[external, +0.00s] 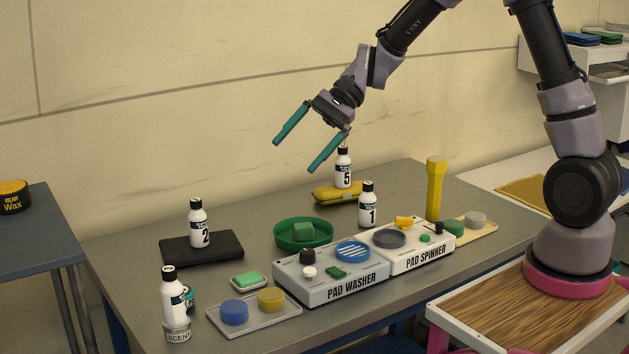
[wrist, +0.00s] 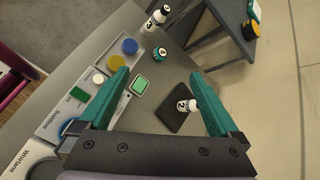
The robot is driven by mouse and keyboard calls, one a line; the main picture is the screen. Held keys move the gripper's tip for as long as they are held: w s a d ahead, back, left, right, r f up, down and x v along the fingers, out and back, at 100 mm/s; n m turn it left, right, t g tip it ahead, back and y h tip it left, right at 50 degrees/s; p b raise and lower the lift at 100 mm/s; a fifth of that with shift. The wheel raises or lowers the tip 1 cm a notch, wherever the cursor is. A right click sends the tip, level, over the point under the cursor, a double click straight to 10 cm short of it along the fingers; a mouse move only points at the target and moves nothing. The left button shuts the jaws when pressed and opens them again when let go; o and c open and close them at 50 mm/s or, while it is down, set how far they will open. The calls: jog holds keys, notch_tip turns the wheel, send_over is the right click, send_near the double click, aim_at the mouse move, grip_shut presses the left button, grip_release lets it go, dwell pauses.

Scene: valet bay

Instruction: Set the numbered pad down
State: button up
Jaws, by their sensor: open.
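My gripper (external: 293,157) is open and empty, high above the back of the grey table; its two teal fingers also show in the wrist view (wrist: 158,76). I see no number on any pad. A green block (external: 304,230) lies in a green bowl (external: 278,240). The pad washer (external: 331,283) holds a blue striped disc (external: 353,251); the pad spinner (external: 423,252) has a dark disc (external: 389,238).
Numbered bottles stand about: bottle 2 (external: 198,224) on a black mat (external: 229,247), bottle 1 (external: 367,206), bottle 5 (external: 343,168) by a yellow case (external: 328,195). A tall yellow cylinder (external: 435,189) stands at the right. A side table (external: 40,232) carries a wax tin (external: 13,198).

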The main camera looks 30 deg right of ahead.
jog(key=s+d+r+n+t+h, duration=0.3)
jog(key=s+d+r, duration=0.4)
jog(key=s+d, duration=0.3)
jog(key=s+d+r+n+t+h, duration=0.3)
jog(key=s+d+r, duration=0.4)
jog(key=d, duration=0.9)
jog(key=s+t+h, duration=0.1)
jog(key=s+h, duration=0.1)
jog(key=s, duration=0.1)
jog(key=shift+s+d+r, duration=0.15)
jog(key=shift+s+d, duration=0.1)
jog(key=shift+s, duration=0.15)
